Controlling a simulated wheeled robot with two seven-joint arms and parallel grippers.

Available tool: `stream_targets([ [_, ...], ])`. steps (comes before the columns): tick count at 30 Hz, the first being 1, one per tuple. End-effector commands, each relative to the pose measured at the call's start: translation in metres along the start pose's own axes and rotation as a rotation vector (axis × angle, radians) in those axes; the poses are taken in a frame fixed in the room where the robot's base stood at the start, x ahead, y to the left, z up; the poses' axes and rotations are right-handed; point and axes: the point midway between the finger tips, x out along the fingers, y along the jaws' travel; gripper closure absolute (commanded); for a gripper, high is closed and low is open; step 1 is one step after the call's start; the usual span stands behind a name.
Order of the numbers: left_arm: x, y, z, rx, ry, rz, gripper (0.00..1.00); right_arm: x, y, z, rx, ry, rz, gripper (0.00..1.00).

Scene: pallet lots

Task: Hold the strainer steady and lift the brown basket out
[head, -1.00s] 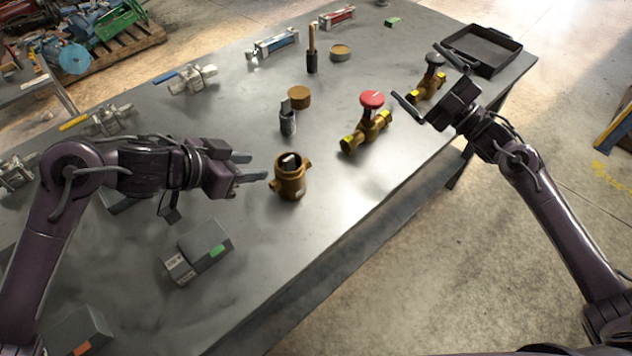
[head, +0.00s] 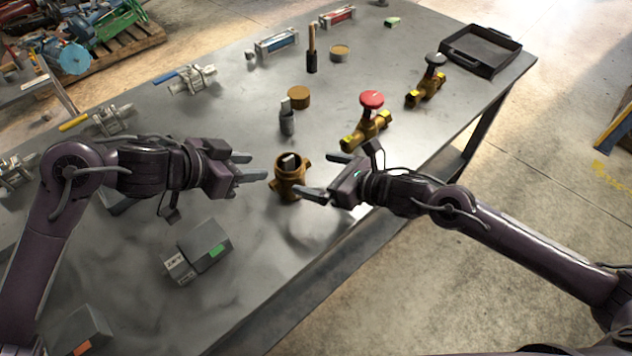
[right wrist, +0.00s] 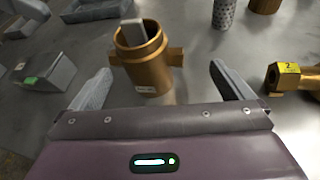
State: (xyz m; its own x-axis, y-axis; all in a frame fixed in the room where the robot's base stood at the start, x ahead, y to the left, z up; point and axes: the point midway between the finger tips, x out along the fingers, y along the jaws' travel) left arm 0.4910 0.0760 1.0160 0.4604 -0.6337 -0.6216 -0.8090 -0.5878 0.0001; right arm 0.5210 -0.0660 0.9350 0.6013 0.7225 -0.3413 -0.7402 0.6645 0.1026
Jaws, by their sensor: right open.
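The strainer (head: 290,187) is an open-topped brass body with side ports, upright on the table; it also shows in the right wrist view (right wrist: 147,72). A light grey tab (right wrist: 133,31) stands up inside its mouth. The rest of what the tab belongs to is hidden, so I see no brown basket wall. My left gripper (head: 252,166) is open just left of the strainer, its fingertips close to the left port. My right gripper (head: 315,174) is open and empty on the strainer's right side, fingers pointing at it, apart from it.
A grey mesh basket (head: 288,122) and a brown cap (head: 299,97) stand behind the strainer. A red-handled brass valve (head: 366,128) is behind right. A grey box with a green label (head: 207,243) lies front left. A black tray (head: 482,50) sits far right. The table's front edge is near.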

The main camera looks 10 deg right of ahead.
Motion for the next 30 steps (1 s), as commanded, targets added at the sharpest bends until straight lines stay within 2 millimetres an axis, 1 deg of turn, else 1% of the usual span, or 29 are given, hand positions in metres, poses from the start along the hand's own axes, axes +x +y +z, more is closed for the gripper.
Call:
stream_targets([
  [1,0.0,0.0,0.0,0.0,0.0,0.0,0.64,0.003,0.008,-0.005,-0.041,0.016,0.005,0.0],
  [5,0.0,0.0,0.0,0.0,0.0,0.0,0.64,0.008,0.018,-0.013,-0.103,0.041,0.009,0.0],
  [8,0.0,0.0,0.0,0.0,0.0,0.0,0.64,0.016,0.019,-0.014,-0.116,0.045,0.009,0.0],
  [15,0.0,0.0,0.0,0.0,0.0,0.0,0.64,0.053,0.019,-0.015,-0.113,0.043,0.01,0.0],
  [21,0.0,0.0,0.0,0.0,0.0,0.0,0.64,0.076,0.019,-0.017,-0.114,0.045,0.009,0.0],
  [25,0.0,0.0,0.0,0.0,0.0,0.0,0.64,0.083,0.019,-0.017,-0.114,0.046,0.009,0.0],
  [30,0.0,0.0,0.0,0.0,0.0,0.0,0.64,0.084,0.019,-0.018,-0.115,0.046,0.009,0.0],
])
